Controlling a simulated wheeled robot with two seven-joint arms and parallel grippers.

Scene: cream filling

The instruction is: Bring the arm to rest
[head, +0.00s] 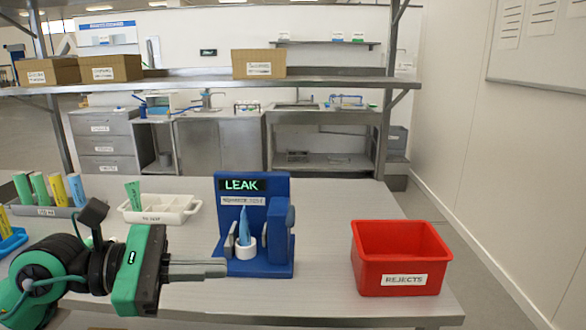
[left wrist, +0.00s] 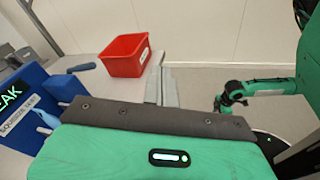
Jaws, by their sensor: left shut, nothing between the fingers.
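My left gripper (head: 222,267) reaches in from the left, low over the table's front part. Its fingers are together and empty, in front of the blue squeeze-test stand. The fingers (left wrist: 166,88) also show closed in the left wrist view. The blue stand (head: 282,190) has a display reading LEAK, and a blue tube (head: 244,228) stands upright in its white cup (head: 246,250). In the left wrist view, a green arm of mine shows at the right, with its dark gripper (left wrist: 222,104) too small to read.
A red REJECTS bin (head: 400,274) stands on the table (head: 330,290) at the right and looks empty. A white tray (head: 180,206) holding a green tube stands at the back left. A grey rack (head: 62,211) holds several coloured tubes. Bare table lies between stand and bin.

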